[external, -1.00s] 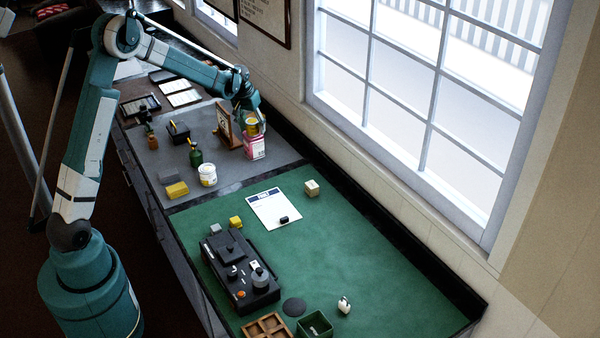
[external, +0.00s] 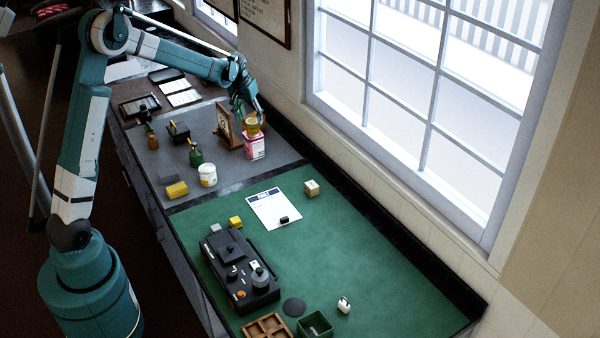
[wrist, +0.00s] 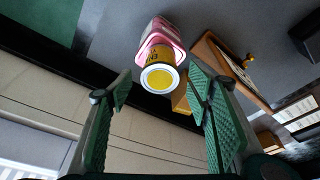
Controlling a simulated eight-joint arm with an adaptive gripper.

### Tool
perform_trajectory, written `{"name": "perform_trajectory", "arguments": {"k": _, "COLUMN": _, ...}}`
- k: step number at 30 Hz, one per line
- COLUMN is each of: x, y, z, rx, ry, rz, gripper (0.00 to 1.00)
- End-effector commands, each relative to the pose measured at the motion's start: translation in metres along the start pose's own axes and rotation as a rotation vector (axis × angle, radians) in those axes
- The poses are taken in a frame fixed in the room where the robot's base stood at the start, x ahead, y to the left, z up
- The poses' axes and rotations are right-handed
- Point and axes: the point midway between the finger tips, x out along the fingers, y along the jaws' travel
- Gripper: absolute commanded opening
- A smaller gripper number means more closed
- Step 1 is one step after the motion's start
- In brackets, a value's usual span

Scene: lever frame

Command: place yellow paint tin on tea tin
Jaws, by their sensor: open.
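The yellow paint tin (external: 251,127) stands upright on top of the pink and white tin (external: 254,148), which I take as the tea tin. In the wrist view the round yellow end of the paint tin (wrist: 160,78) faces me, with the pink tin (wrist: 158,34) behind it. My gripper (external: 249,110) is just above the paint tin. In the wrist view its two green fingers are spread wide, with a gap on each side of the tin; they appear clear of it. The contact between the tins is mostly hidden in the wrist view.
A wooden-framed thing (external: 226,127) stands close left of the stack. A white tub (external: 208,176), a green bottle (external: 196,155) and a yellow block (external: 177,190) are on the grey mat. The window wall is to the right. The green mat (external: 360,260) has free room.

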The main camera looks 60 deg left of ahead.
Motion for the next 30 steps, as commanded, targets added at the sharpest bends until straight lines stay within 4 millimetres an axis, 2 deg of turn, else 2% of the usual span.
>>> {"name": "perform_trajectory", "arguments": {"k": 9, "x": -0.042, "y": 0.000, "z": 0.001, "rx": 0.000, "ry": 0.000, "rz": 0.000, "gripper": 0.50}}
{"name": "perform_trajectory", "arguments": {"k": 15, "x": -0.059, "y": 0.000, "z": 0.000, "rx": 0.000, "ry": 0.000, "rz": 0.000, "gripper": 0.50}}
{"name": "perform_trajectory", "arguments": {"k": 30, "x": -0.065, "y": 0.000, "z": 0.000, "rx": 0.000, "ry": 0.000, "rz": 0.000, "gripper": 0.50}}
